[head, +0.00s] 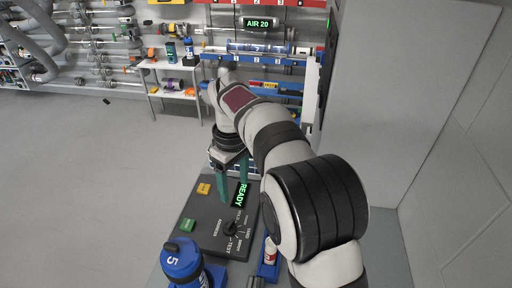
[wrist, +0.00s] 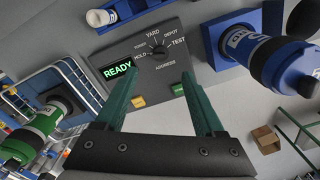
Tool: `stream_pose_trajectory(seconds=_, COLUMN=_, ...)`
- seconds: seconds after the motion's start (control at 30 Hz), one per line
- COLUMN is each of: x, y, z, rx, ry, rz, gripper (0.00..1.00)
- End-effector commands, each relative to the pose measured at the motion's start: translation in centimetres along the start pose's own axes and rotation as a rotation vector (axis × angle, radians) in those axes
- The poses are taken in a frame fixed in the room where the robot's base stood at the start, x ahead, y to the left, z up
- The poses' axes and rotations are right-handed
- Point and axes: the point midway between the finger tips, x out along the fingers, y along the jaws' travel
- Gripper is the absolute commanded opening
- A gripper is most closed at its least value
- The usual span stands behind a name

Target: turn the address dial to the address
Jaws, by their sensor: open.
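The address dial (head: 230,228) is a small black knob on a dark grey control panel (head: 207,237). In the wrist view the dial (wrist: 158,51) sits under an arc of labels that includes HOLD, YARD, DEPOT and TEST, with ADDRESS printed below it. I cannot tell clearly which label its pointer faces. A green READY display (wrist: 118,69) is lit beside it. My gripper (head: 233,193) has green fingers and is open and empty above the panel. In the wrist view my gripper (wrist: 160,88) points at the panel, with its fingers apart and clear of the dial.
A yellow button (head: 203,188) and a green button (head: 187,225) are on the panel. A blue canister (head: 182,262) marked 5 stands close at the front. A white bottle (head: 270,251) is to the right.

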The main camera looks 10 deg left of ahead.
Motion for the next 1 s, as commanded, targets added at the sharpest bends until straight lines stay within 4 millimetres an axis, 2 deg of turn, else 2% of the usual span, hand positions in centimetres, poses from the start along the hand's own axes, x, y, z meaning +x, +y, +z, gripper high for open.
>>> stream_pose_trajectory(seconds=0.03, x=0.8, y=-0.2, z=-1.5, rx=-0.061, ry=-0.003, rz=0.005, gripper=0.71)
stream_pose_trajectory(seconds=0.13, x=1.8, y=-0.2, z=-2.6, rx=-0.118, ry=-0.005, rz=0.01, gripper=0.71)
stream_pose_trajectory(seconds=0.27, x=4.1, y=-0.2, z=-2.5, rx=-0.12, ry=-0.007, rz=0.009, gripper=0.71)
stream_pose_trajectory(seconds=0.5, x=11.4, y=-0.1, z=-2.4, rx=-0.117, ry=-0.008, rz=0.008, gripper=0.71)
stream_pose_trajectory(seconds=0.63, x=14.5, y=-0.1, z=-2.4, rx=-0.115, ry=-0.006, rz=0.009, gripper=0.71)
stream_pose_trajectory(seconds=0.8, x=16.6, y=0.0, z=-2.5, rx=-0.115, ry=-0.004, rz=0.01, gripper=0.71)
stream_pose_trajectory(seconds=1.0, x=17.2, y=0.0, z=-2.5, rx=-0.115, ry=-0.002, rz=0.011, gripper=0.71)
